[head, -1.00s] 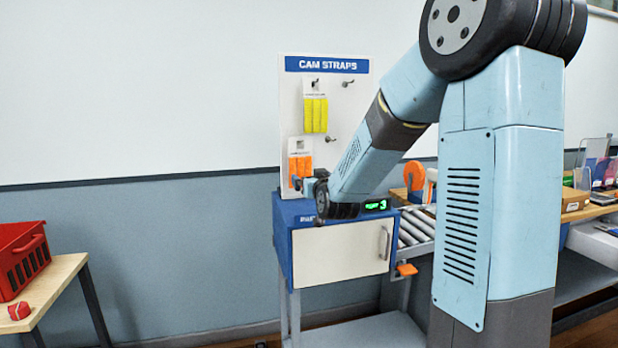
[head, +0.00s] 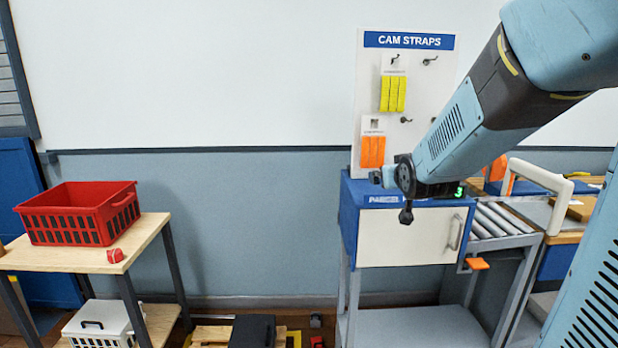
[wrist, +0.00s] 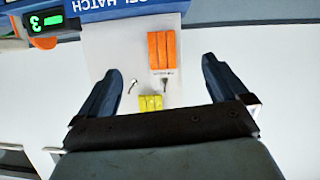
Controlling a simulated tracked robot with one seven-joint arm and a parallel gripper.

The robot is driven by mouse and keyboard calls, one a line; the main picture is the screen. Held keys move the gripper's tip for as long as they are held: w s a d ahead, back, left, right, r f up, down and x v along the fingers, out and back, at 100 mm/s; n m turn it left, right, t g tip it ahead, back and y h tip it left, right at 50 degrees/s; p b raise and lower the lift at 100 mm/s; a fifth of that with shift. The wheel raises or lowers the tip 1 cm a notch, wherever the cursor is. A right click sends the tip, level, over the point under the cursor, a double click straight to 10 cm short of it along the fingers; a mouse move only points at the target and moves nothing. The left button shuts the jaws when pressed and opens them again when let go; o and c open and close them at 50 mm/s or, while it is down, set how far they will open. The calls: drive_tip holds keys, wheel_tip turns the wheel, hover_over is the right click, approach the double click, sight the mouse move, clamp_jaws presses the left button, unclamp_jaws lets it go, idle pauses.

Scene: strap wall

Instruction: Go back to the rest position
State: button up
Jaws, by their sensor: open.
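My gripper (head: 386,178) is small in the head view, in front of the strap board's lower part and just above the blue-topped hatch cabinet (head: 372,190). In the wrist view its two dark fingers stand wide apart, with nothing between them (wrist: 160,72). The white CAM STRAPS board (head: 366,70) carries yellow straps (head: 393,94) above orange straps (head: 372,152). The orange straps also show in the wrist view (wrist: 162,50), with the yellow ones (wrist: 151,103) partly hidden by my gripper's body. The hatch's white door (head: 415,240) looks shut.
A roller conveyor (head: 498,220) runs right of the cabinet, with an orange piece (head: 477,263) near its front corner. A red crate (head: 80,218) and a small red item (head: 115,255) sit on a wooden table (head: 60,262) at left. Open space lies between table and cabinet.

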drive_tip(key=s+g, duration=0.8)
drive_tip(key=s, duration=1.9)
drive_tip(key=shift+s+d+f+m+y, duration=0.2)
drive_tip(key=shift+s+d+m+y, duration=0.1)
drive_tip(key=shift+d+y, duration=0.1)
